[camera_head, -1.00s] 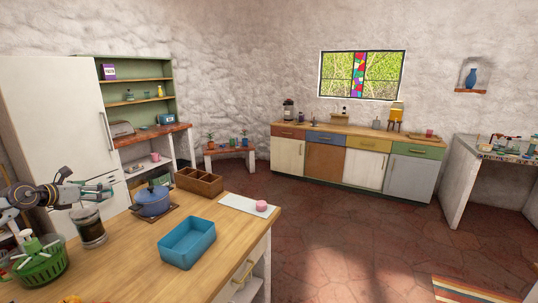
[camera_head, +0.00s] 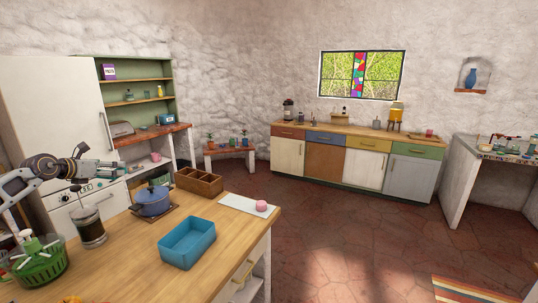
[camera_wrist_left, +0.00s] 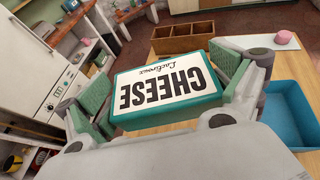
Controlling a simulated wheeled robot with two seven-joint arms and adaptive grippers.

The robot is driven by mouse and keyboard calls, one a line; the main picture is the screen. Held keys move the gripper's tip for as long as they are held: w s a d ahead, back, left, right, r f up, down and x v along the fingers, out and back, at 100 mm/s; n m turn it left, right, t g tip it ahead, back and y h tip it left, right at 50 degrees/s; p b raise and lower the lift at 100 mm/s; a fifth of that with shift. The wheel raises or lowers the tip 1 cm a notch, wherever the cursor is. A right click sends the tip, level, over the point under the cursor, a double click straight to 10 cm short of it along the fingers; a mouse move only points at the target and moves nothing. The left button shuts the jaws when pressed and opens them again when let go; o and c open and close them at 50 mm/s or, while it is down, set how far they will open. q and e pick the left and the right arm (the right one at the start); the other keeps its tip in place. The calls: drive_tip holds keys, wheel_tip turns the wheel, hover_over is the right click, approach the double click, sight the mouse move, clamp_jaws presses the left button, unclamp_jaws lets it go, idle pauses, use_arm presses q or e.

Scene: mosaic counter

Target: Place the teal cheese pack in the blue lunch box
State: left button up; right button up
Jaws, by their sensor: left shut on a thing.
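The teal cheese pack (camera_wrist_left: 165,84) fills the middle of the left wrist view, its white label reading CHEESE upside down. My left gripper (camera_wrist_left: 166,88) is shut on it, with a green-padded finger at each side. In the head view my left gripper (camera_head: 98,170) is above the far left part of the wooden counter, and the pack is hard to make out there. The blue lunch box (camera_head: 190,254) stands open and empty on the counter, to the right of the gripper. The left wrist view shows part of it at the right (camera_wrist_left: 295,122). My right gripper is not in view.
A dark-lidded jar (camera_head: 91,231) and a green basket (camera_head: 38,268) with items stand at the left. A blue pot (camera_head: 152,203), a wooden divided box (camera_head: 199,181) and a white board (camera_head: 240,203) with a pink item lie beyond the lunch box. Counter around it is clear.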

use_arm(q)
drive_tip(key=w+d+r+h, duration=0.1)
drive_tip(key=w+d+r, duration=0.2)
drive_tip(key=r, duration=0.3)
drive_tip(key=w+d+r+m, duration=0.1)
drive_tip(key=w+d+r, duration=0.3)
drive_tip(key=d+r, duration=0.1)
drive_tip(key=shift+d+r+h, duration=0.15)
drive_tip(key=shift+r+h, duration=0.2)
drive_tip(key=shift+h, duration=0.05)
drive_tip(key=shift+d+f+m, duration=0.25)
drive_tip(key=shift+d+m, duration=0.05)
drive_tip(key=shift+d, duration=0.05)
